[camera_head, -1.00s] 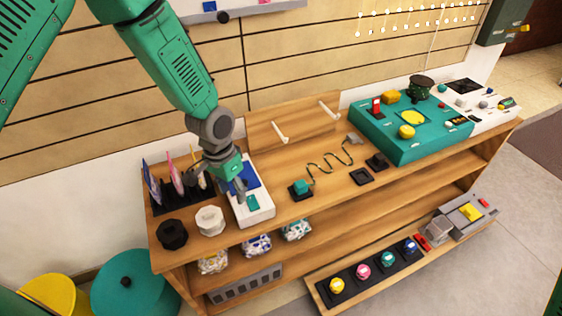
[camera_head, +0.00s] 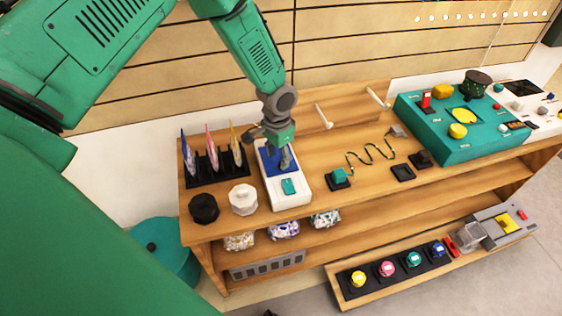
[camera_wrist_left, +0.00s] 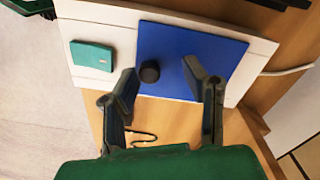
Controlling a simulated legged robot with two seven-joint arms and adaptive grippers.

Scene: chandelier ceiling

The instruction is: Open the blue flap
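The blue flap (camera_head: 268,160) lies flat in the back part of a white box (camera_head: 292,199) on the wooden shelf top. In the left wrist view the flap (camera_wrist_left: 190,55) is a blue panel with a round black knob (camera_wrist_left: 149,71). My left gripper (camera_head: 286,166) is over the flap. In the left wrist view its two fingers (camera_wrist_left: 166,84) are apart, with the knob between their tips and closer to the left finger. I cannot tell whether a finger touches the knob. A teal button (camera_head: 289,186) sits on the box's front part. My right gripper is not in view.
A black rack (camera_head: 212,168) with upright coloured pieces stands left of the box. Black (camera_head: 203,208) and white (camera_head: 243,199) knobs sit in front of the rack. A wavy wire piece (camera_head: 370,157) and a teal console (camera_head: 460,130) are to the right.

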